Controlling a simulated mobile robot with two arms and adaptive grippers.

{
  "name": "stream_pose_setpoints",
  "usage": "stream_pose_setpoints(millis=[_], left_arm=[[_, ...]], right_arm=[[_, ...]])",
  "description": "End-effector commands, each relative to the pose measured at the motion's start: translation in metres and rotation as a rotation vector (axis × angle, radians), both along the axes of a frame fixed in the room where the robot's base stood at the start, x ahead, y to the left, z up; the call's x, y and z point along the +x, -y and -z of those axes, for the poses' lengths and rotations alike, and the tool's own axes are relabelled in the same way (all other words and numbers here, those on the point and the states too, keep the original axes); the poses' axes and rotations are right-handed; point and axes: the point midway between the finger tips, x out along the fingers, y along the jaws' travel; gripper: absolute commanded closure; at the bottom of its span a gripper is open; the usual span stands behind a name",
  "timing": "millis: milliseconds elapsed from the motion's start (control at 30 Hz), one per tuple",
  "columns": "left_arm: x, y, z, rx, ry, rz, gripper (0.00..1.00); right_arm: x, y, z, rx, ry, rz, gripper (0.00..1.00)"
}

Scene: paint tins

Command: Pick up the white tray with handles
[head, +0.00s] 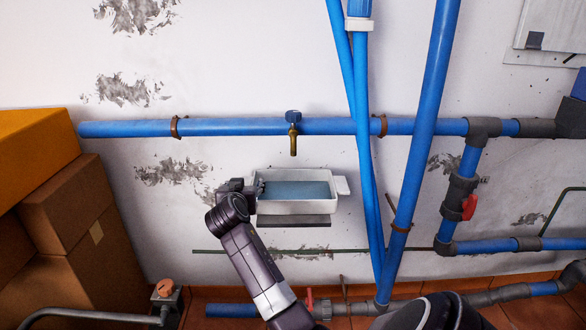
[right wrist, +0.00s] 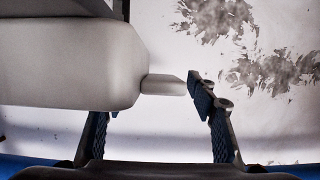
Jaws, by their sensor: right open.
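The white tray (head: 297,207) is on a small grey ledge (head: 293,221) at the wall, below the brass tap, with a blue-grey inside. Its right handle (head: 342,185) sticks out free. My right gripper (head: 252,190) is at the tray's left end and hides the left handle in the head view. In the right wrist view the tray (right wrist: 70,60) fills the left side and a handle (right wrist: 163,85) points into the gap between the open fingers (right wrist: 158,108). The left finger there is partly hidden by the tray. My left gripper is not in view.
A brass tap (head: 293,140) hangs from a blue horizontal pipe (head: 240,126) above the tray. Blue upright pipes (head: 365,150) stand just right of the tray. Cardboard boxes (head: 75,210) are stacked at left. A thin rail (head: 225,251) runs below the ledge.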

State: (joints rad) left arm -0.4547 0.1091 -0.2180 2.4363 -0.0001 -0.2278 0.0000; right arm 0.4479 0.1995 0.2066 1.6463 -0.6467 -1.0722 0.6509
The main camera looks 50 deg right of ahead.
Motion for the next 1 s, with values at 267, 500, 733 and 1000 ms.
stream_pose_setpoints(millis=[267,500,733,1000], left_arm=[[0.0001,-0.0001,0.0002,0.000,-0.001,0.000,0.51],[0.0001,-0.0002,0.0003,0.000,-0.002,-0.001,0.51],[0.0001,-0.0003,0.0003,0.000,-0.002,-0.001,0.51],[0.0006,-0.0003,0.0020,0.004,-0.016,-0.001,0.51]], right_arm=[[-0.0002,-0.0001,-0.0003,0.000,0.000,0.000,0.69],[-0.0002,-0.0001,-0.0002,0.000,0.000,0.000,0.95],[-0.0001,0.0000,-0.0016,-0.003,0.001,0.000,1.00],[-0.0001,0.0000,-0.0056,-0.003,0.002,0.000,1.00]])
